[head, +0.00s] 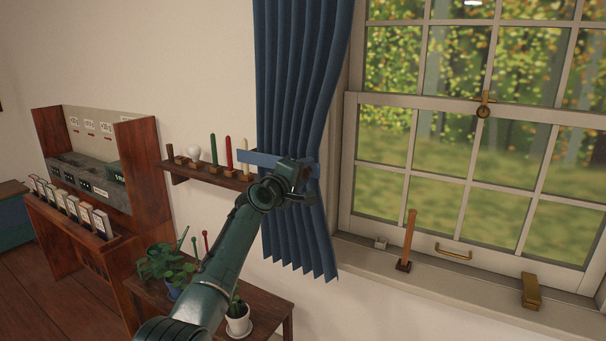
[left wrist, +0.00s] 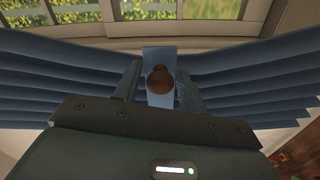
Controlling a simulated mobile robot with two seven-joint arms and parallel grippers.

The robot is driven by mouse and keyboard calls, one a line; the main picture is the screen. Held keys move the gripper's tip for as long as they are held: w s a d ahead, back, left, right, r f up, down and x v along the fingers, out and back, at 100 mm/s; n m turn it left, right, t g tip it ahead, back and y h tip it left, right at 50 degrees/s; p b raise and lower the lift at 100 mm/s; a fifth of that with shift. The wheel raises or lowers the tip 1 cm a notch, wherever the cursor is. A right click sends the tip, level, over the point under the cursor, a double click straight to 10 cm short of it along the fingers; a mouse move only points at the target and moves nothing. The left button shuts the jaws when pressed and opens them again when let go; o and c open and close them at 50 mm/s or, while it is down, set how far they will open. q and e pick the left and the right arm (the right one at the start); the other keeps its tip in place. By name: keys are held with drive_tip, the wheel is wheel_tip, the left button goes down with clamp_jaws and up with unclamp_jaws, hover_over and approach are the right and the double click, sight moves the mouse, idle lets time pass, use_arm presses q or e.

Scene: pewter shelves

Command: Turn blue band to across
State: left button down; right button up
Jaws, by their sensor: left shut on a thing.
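The blue band (head: 262,159) is a flat, lighter blue strip in front of the curtain in the head view. It lies nearly level across the curtain, its left end sticking out past the curtain's edge. My left gripper (head: 302,172) is at the right part of the band and hides some of it. In the left wrist view the band (left wrist: 158,56) stands between the two fingers of my left gripper (left wrist: 160,88), with a round brown knob (left wrist: 160,79) over it. The fingers are closed in on the band. My right gripper is not in view.
The dark blue curtain (head: 300,70) hangs beside the window (head: 470,130). A small wall shelf (head: 210,178) with candles and a bulb is close to the left. The sill (head: 450,279) holds an orange stick (head: 408,236) and a brass block (head: 530,291). Potted plants stand below.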

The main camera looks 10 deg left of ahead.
use_arm(q)
drive_tip(key=shift+a+r, duration=0.1)
drive_tip(key=shift+r, duration=0.4)
drive_tip(key=c, duration=1.1)
unclamp_jaws()
drive_tip(key=shift+c, duration=0.2)
drive_tip(key=shift+f, duration=0.15)
drive_tip(key=shift+s+a, duration=0.1)
drive_tip(key=shift+s, duration=0.1)
drive_tip(key=v, duration=1.2)
drive_tip(key=shift+s, duration=0.3)
drive_tip(key=shift+f, duration=0.15)
